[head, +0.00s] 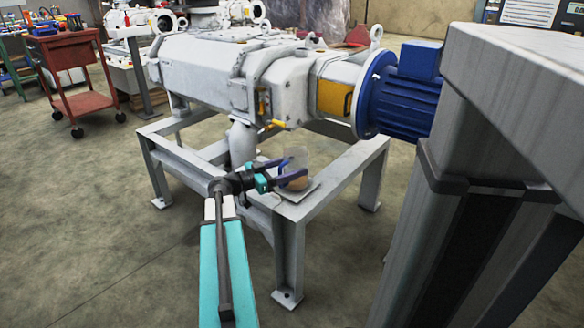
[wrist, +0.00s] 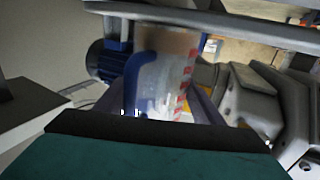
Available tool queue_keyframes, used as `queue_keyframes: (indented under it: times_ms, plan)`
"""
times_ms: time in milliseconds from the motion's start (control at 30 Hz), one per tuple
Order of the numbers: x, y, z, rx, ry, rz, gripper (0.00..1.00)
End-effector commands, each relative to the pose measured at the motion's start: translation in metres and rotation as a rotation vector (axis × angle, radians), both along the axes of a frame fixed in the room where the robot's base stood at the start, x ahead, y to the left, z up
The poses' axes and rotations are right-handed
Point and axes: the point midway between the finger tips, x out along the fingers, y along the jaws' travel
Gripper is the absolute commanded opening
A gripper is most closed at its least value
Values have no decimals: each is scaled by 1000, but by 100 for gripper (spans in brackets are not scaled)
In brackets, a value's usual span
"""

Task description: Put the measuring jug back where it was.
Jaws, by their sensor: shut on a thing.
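The measuring jug (head: 295,157) is clear, with a blue handle and a brownish content low in it. In the head view it is at the near corner of the grey pump frame, over a small light plate (head: 299,192). My gripper (head: 288,174) is around the jug, shut on it. In the wrist view the jug (wrist: 165,80) shows its blue handle and red markings between my fingers. The fingers hide part of the jug. I cannot tell whether its base touches the plate.
The large grey vacuum pump (head: 215,75) with a blue motor (head: 400,100) stands on the frame (head: 330,185) behind the jug. A grey tabletop (head: 520,75) is close on the right. A red trolley (head: 68,65) stands at the far left.

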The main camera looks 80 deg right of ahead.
Motion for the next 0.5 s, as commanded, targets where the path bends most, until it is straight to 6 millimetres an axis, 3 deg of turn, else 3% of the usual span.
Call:
queue_keyframes:
  times_ms: [233,267,367,500]
  plan:
    - [0,0,-3,-1,1,0,23]
    - [0,0,-3,0,0,0,65]
    - [0,0,-2,0,0,0,80]
    - [0,0,-2,0,0,0,80]
